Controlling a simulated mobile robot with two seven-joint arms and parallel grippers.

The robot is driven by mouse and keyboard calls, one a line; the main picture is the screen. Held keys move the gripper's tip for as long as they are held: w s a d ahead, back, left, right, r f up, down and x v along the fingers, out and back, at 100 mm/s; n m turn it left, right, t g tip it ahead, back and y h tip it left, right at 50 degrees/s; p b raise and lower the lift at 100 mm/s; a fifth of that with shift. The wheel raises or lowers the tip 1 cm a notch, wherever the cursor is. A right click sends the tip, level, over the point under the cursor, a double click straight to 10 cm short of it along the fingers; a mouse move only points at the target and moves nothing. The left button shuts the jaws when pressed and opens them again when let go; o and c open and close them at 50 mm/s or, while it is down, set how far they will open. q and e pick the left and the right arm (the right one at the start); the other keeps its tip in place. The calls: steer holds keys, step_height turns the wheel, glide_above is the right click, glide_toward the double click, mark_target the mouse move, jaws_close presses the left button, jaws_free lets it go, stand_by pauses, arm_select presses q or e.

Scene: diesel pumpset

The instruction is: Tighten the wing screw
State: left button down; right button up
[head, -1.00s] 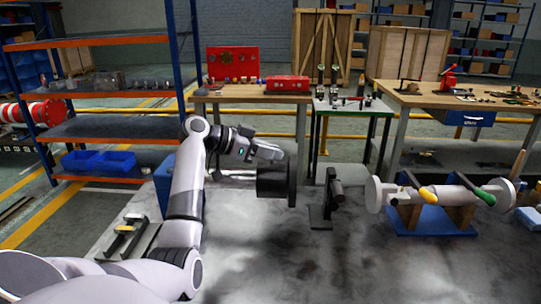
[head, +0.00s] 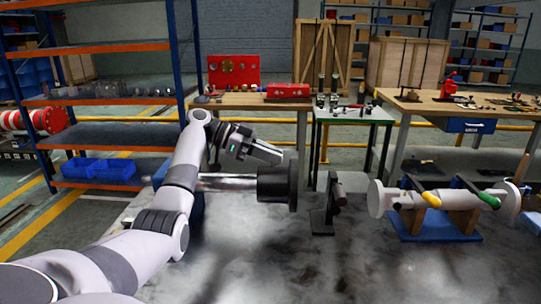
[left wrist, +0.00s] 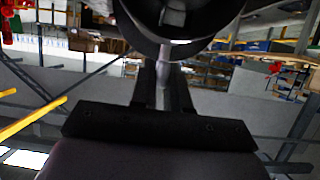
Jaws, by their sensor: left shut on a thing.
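My left gripper (head: 268,153) reaches in from the left over the top of a black round collar (head: 277,187) on a shiny metal shaft (head: 226,182). In the left wrist view its two dark fingers (left wrist: 163,88) are close together around the end of a small pale stem (left wrist: 163,55), which meets the underside of the dark collar (left wrist: 178,22) in that picture. I take this stem to be the wing screw; its wings are hidden between the fingers. The gripper is shut on it. My right gripper is not in view.
A black stand (head: 325,205) is just right of the collar. Further right, a grey pipe piece with yellow and green handles (head: 445,198) rests on a blue-based cradle (head: 432,228). Workbenches (head: 355,115) stand behind and a shelf rack (head: 110,133) at the left. The front bench surface is clear.

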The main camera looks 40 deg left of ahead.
arm_select(q)
steer(key=c, duration=1.2)
jaws_free()
steer(key=shift+a, duration=0.1)
steer(key=b+v, duration=0.1)
steer(key=v, duration=0.6)
steer(key=shift+r, duration=0.1)
